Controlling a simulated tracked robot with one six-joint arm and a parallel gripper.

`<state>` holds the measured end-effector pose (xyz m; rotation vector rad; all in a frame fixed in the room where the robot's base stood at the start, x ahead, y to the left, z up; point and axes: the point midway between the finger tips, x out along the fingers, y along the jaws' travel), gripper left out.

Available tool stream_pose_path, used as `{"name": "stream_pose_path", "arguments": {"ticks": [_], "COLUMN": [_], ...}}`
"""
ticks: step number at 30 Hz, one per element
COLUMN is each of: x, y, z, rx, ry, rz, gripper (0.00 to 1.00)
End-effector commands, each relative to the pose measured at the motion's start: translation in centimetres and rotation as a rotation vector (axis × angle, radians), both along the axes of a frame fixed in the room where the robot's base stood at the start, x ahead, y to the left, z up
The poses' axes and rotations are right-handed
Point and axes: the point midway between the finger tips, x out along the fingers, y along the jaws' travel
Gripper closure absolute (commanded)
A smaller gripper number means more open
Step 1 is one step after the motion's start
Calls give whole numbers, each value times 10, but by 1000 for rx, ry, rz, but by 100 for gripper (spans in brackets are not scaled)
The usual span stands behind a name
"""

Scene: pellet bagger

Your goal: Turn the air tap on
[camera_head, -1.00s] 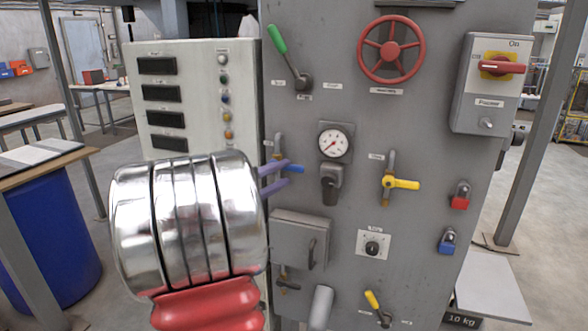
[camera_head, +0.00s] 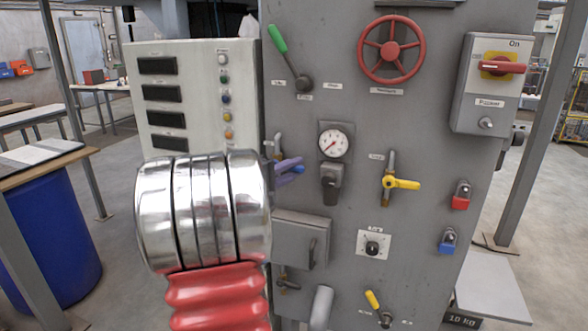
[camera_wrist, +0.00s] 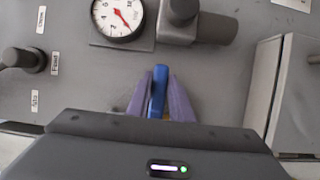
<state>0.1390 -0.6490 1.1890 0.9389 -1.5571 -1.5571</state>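A small tap with a blue handle (camera_head: 298,170) is on the grey panel, left of and below the pressure gauge (camera_head: 334,143). Its label is too small to read. My gripper (camera_head: 287,171) has purple fingers at this handle, and my wrist hides part of the tap's surroundings in the head view. In the wrist view, the blue handle (camera_wrist: 158,90) lies between the two fingers (camera_wrist: 160,95), which appear closed against its sides. The handle's tip sticks out past the fingertips. The handle points right, tilted slightly upward, in the head view.
A yellow-handled tap (camera_head: 402,184) sits right of the gauge. Below the blue tap is a grey box (camera_head: 295,240) with a handle. A dark regulator (camera_head: 330,185) juts out beside the tap, and a green-handled lever (camera_head: 278,40) is above.

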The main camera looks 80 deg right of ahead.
Motion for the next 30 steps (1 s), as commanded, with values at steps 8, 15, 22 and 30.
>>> {"name": "stream_pose_path", "arguments": {"ticks": [8, 15, 22, 30], "x": [0, 0, -1, -9], "y": [0, 0, -2, -2], "z": [-1, -1, -2, 0], "rx": [1, 2, 4, 7], "ry": [0, 0, 3, 29], "rz": [0, -1, -1, -14], "gripper": [100, 100, 100, 100]}}
